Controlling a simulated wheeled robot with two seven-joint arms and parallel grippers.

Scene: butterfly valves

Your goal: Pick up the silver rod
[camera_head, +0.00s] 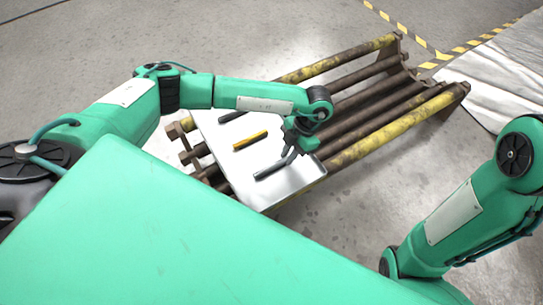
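The silver rod (271,170) lies near the front of a pale metal sheet (238,171), tilted up to the right. My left gripper (291,153) comes down from above at the rod's right end, and its dark fingers overlap that end in the picture. I cannot tell whether the fingers touch the rod or how far apart they are. My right arm (450,215) is at the right edge of the picture, and its gripper is out of view.
A yellow rod (250,140) lies behind the silver one, and a dark rod (233,117) lies farther back. The sheet rests on a rack of rusty and yellow pipes (390,130). Open concrete floor (380,200) lies right of the rack. A pale cover (500,80) lies at far right.

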